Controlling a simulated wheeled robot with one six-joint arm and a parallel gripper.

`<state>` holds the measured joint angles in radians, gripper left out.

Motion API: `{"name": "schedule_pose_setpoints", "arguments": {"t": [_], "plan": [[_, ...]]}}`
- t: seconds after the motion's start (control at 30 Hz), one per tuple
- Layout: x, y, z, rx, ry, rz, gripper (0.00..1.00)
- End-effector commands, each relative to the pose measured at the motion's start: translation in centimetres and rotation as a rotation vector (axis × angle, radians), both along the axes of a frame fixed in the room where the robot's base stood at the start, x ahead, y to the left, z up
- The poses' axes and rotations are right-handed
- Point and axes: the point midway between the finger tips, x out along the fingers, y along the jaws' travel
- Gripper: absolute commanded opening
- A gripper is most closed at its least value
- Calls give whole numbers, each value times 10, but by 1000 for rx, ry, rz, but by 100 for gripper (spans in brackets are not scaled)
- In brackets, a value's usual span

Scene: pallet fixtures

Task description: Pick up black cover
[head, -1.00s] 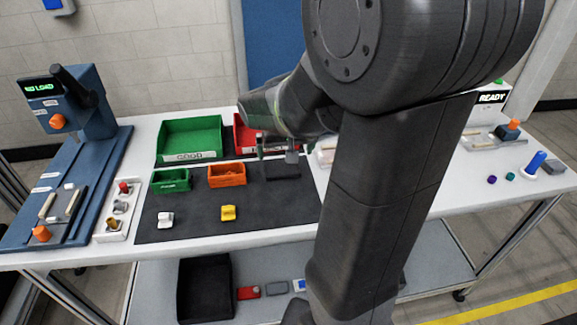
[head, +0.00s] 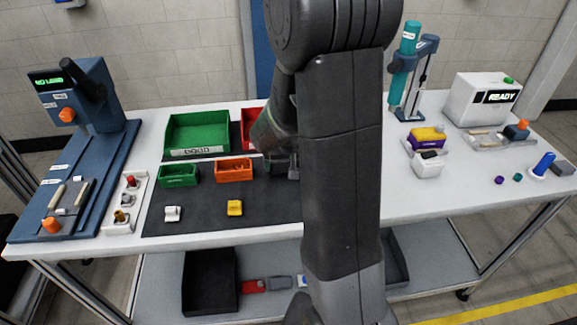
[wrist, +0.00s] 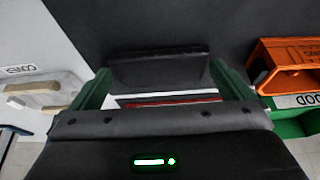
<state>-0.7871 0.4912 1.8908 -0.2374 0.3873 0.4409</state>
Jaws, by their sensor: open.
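My gripper (wrist: 165,76) is open. Its two dark green fingers stand wide apart in the wrist view. A black, box-like piece (wrist: 158,68) on the dark mat shows between and just beyond the fingertips; it fits the black cover, but its dark shape against the mat does not let me tell it from a small bin. I cannot tell whether the fingers touch it. In the head view my gripper (head: 280,163) is low over the mat, right of the small orange bin, partly hidden by my arm, which also covers the mat's right part.
The small orange bin (head: 234,171) is close beside my gripper. The small green bin (head: 178,176), large green bin (head: 197,153) and red bin (head: 252,117) stand nearby. A white tray labelled COVERS (wrist: 22,70) is at the wrist view's left. The front mat holds white and yellow pieces.

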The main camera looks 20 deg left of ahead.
Motion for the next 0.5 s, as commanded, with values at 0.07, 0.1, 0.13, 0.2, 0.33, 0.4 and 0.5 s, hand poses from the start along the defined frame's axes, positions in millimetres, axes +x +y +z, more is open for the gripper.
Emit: {"name": "schedule_pose_setpoints", "arguments": {"t": [0.07,0.1,0.13,0.2,0.33,0.4,0.5], "plan": [[1,0,-3,-1,1,0,100],[1,1,-3,0,0,0,100],[1,1,-4,0,0,0,100],[1,1,-3,1,-1,0,100],[1,1,-3,0,-1,1,92],[1,1,-3,0,0,1,78],[1,1,-3,1,-1,1,68]]}}
